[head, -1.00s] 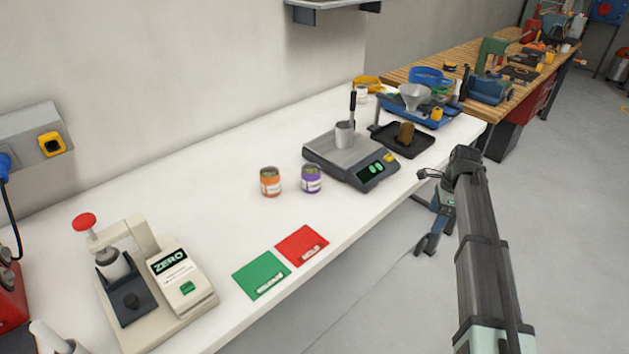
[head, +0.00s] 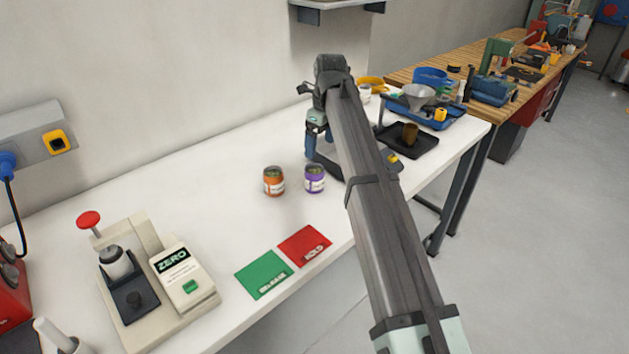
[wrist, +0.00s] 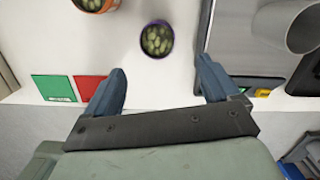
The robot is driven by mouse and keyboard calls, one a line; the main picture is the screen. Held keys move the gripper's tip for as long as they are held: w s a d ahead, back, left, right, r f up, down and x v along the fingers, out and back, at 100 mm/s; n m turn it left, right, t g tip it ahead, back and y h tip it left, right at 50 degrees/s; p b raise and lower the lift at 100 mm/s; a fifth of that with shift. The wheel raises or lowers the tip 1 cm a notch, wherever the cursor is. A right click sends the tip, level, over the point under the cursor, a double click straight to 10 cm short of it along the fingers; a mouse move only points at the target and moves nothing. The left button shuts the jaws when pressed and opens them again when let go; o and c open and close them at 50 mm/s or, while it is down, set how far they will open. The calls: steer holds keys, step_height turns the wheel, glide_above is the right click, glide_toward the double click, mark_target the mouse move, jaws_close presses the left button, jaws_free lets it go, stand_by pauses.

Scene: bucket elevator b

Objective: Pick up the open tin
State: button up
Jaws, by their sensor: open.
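Two small labelled tins stand upright on the white bench: an orange one (head: 274,182) and a purple one (head: 314,180). Both show green pieces at their tops. I cannot tell which the task calls the open tin. In the wrist view the purple tin (wrist: 157,39) lies just beyond and between my fingertips, apart from them; the orange tin (wrist: 96,4) is cut off at the top edge. My gripper (wrist: 162,72) is open and empty, above the bench. In the head view its blue fingers show beside the purple tin, partly hidden by my arm.
A scale (wrist: 228,42) with a metal cup (wrist: 292,22) stands right of the tins. Green (head: 263,276) and red (head: 305,245) cards lie in front. A press-like device (head: 130,275) is at left. A black tray (head: 422,142) holds a brown cylinder (head: 410,134).

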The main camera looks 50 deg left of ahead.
mark_target(314, 178)
steer(key=f, duration=0.4)
steer(key=a+f, duration=0.1)
steer(key=f, duration=0.4)
steer(key=a+f, duration=0.1)
steer(key=f, duration=0.3)
steer(key=shift+s+f, duration=0.3)
steer(key=shift+s, duration=0.05)
steer(key=c, duration=1.5)
